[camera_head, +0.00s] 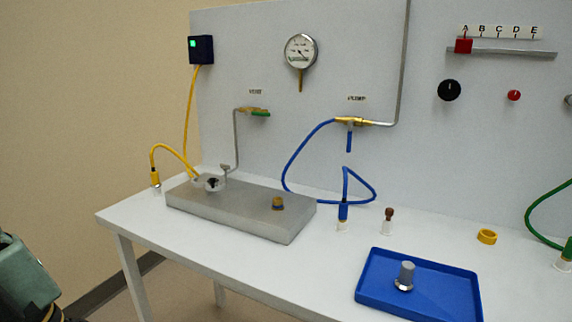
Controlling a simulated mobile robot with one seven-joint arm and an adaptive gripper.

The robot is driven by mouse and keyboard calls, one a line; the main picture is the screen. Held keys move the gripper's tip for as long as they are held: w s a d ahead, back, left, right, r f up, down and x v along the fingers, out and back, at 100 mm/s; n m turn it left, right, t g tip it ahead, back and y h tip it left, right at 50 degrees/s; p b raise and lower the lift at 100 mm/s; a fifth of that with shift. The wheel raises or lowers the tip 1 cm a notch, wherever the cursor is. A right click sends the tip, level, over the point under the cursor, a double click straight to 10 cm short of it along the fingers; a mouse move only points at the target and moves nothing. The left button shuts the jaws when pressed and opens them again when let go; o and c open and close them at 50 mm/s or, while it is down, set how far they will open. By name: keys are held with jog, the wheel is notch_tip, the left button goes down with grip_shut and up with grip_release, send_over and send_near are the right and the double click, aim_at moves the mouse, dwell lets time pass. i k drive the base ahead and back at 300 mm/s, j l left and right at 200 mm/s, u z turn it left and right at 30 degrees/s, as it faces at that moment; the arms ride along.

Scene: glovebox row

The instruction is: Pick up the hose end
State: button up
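Three hose ends show in the head view, and I cannot tell which one the task means. The blue hose end (343,211) stands upright in a small white holder on the table. Its blue hose loops up to the brass fitting under the PUMP label. The yellow hose end (155,178) stands upright at the table's left, its hose arching to the metal block. The green hose end (569,246) stands at the right edge, partly cut off. A teal part of my arm shows at the lower left, apart from all hose ends; my gripper's fingertips are out of view.
A grey metal block (240,209) lies at the table's back left. A blue tray (372,290) holding a grey knobbed part (405,274) is at the front. A brown-topped peg (388,219) stands right of the blue hose end. A yellow ring (487,237) lies further right.

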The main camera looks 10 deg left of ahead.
aim_at(155, 180)
jog(key=u, duration=0.75)
jog(key=i+j+z, duration=0.15)
jog(key=j, duration=0.2)
jog(key=i+j+z, duration=0.15)
jog(key=j, duration=0.25)
